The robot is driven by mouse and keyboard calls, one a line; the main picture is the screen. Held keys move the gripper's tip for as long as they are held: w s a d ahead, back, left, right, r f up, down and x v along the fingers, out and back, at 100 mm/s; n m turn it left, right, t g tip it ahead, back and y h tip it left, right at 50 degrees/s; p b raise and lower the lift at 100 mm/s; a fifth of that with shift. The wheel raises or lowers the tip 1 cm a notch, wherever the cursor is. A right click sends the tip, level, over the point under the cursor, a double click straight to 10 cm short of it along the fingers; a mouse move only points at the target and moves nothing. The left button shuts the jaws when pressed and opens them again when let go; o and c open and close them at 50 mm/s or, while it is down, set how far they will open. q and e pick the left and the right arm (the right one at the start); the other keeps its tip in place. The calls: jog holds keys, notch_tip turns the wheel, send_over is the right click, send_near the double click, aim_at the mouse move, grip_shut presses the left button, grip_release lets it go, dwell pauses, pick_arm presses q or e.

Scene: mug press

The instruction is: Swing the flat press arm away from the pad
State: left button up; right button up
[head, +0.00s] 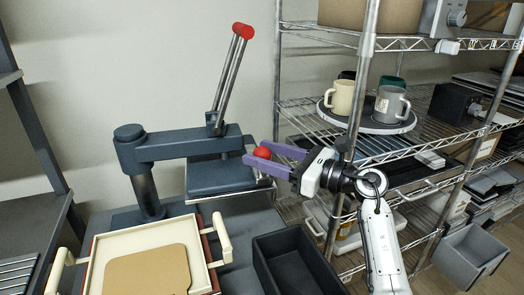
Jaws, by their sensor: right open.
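The flat press stands on the counter at left centre. Its dark blue-grey swing arm (185,147) reaches right from a round post (147,190), with a flat plate (215,176) under its outer end. The pad is mostly hidden below this plate; I cannot tell the gap between them. A red ball knob (262,152) shows at the arm's right end. A long lever with a red tip (243,31) rises from the arm. My right gripper (260,151) is open, its purple fingers on either side of the red knob; contact is unclear. My left gripper is not in view.
A cream tray (108,245) with handles and a brown board (148,272) sits in front of the press. A black bin (292,262) stands right of it. A wire rack with mugs (390,103) on a round tray fills the right side.

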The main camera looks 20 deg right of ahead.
jog(key=shift+w+a, duration=0.25)
jog(key=shift+w, duration=0.05)
